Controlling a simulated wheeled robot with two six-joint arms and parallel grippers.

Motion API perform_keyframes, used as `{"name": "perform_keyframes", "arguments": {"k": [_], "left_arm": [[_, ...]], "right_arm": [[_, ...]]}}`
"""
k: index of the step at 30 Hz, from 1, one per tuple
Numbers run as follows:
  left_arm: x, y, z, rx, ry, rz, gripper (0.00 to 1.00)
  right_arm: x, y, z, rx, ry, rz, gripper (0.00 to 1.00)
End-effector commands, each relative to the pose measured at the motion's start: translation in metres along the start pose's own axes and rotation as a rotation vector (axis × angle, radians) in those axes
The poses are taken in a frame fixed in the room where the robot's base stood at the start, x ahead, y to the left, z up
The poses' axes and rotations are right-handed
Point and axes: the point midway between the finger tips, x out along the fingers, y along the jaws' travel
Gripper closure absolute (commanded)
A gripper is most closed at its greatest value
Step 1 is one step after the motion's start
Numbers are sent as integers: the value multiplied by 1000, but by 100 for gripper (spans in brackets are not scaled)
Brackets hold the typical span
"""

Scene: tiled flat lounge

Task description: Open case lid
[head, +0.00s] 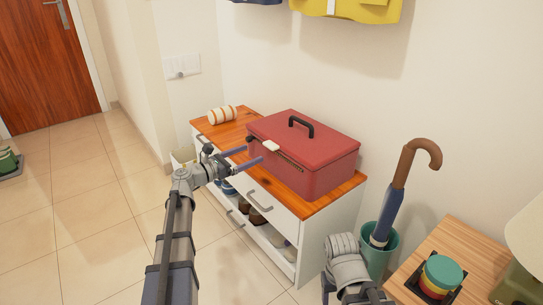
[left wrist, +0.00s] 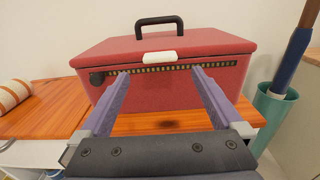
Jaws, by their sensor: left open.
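The red case (head: 305,165) stands on the wooden top of a white cabinet, with its lid (head: 305,137) down. A black handle (head: 301,127) is on top of the lid. A white latch tab (head: 271,147) sits at the front edge of the lid; it also shows in the left wrist view (left wrist: 159,57). My left gripper (head: 250,156) is open and empty in front of the case, its fingers pointing at the front face below the tab. In the left wrist view the fingers (left wrist: 160,75) lie on either side of the tab. My right arm shows at the bottom, but its fingertips are not visible.
A striped roll (head: 222,115) lies left of the case on the cabinet top (head: 207,130). A teal stand (head: 376,254) with an umbrella (head: 400,190) is to the right. A wooden side table (head: 478,257) holds coloured coasters (head: 441,275). Tiled floor (head: 90,200) is open on the left.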

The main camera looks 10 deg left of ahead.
Motion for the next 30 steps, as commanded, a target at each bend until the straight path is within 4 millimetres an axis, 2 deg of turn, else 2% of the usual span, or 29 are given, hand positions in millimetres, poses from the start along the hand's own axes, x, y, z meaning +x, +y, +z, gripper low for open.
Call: {"name": "perform_keyframes", "arguments": {"k": [5,15,21,30], "left_arm": [[3,1,1,-4,-2,1,0],[52,1,1,-1,-1,-3,0],[73,0,0,-1,-1,-1,0],[78,0,0,-1,-1,1,0]], "right_arm": [[0,0,0,0,0,0,38],[0,0,0,0,0,0,38],[0,0,0,0,0,0,38],[0,0,0,0,0,0,38]]}}
